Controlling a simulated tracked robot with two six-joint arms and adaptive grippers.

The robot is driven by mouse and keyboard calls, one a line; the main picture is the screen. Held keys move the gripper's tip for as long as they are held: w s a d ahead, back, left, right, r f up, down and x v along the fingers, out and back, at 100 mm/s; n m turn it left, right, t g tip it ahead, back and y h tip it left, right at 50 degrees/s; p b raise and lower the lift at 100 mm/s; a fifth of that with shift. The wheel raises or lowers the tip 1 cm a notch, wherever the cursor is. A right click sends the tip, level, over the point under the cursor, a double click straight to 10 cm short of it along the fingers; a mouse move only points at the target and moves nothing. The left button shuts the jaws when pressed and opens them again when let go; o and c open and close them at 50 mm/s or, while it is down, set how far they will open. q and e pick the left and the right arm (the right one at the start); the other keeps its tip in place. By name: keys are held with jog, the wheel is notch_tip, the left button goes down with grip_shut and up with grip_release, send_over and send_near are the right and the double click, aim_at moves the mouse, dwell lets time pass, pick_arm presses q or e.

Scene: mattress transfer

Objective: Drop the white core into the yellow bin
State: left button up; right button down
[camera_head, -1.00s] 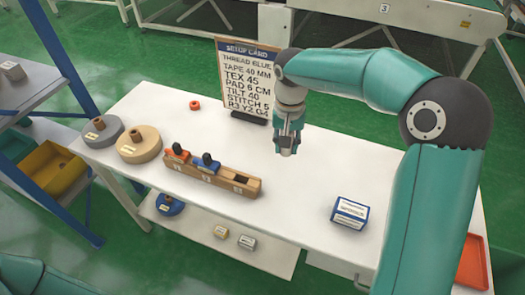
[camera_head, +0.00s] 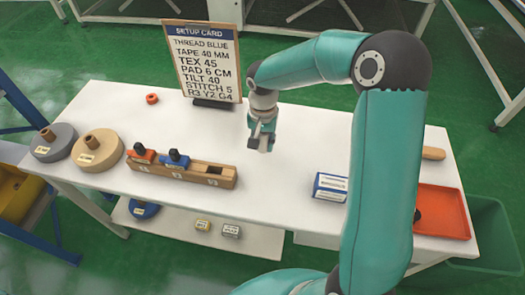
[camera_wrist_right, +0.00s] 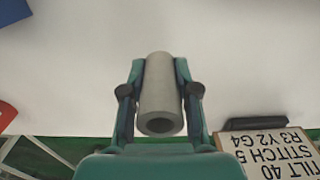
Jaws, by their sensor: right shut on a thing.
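My right gripper (camera_head: 262,142) is shut on the white core (camera_wrist_right: 160,85), a pale hollow tube. The wrist view shows the core between the two fingers, with its open end facing the camera. In the head view the gripper is over the white table, in front of the setup card, and the core is mostly hidden. The yellow bin (camera_head: 16,200) is at the far left, beside the blue rack and cut off by the picture edge. It is well away from my right gripper. My left gripper is not in view.
The setup card (camera_head: 203,60) stands at the table's back. Grey (camera_head: 54,142) and tan (camera_head: 97,150) spools and a wooden block (camera_head: 182,170) are left of my gripper. A blue-white box (camera_head: 330,187), an orange tray (camera_head: 442,212) and a green bin (camera_head: 490,232) are to the right.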

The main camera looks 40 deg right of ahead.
aim_at(263, 159)
jog(key=shift+f, duration=2.3)
jog(key=shift+f, duration=0.1)
jog(key=c, duration=0.9)
grip_release()
jog(key=shift+o, duration=0.2)
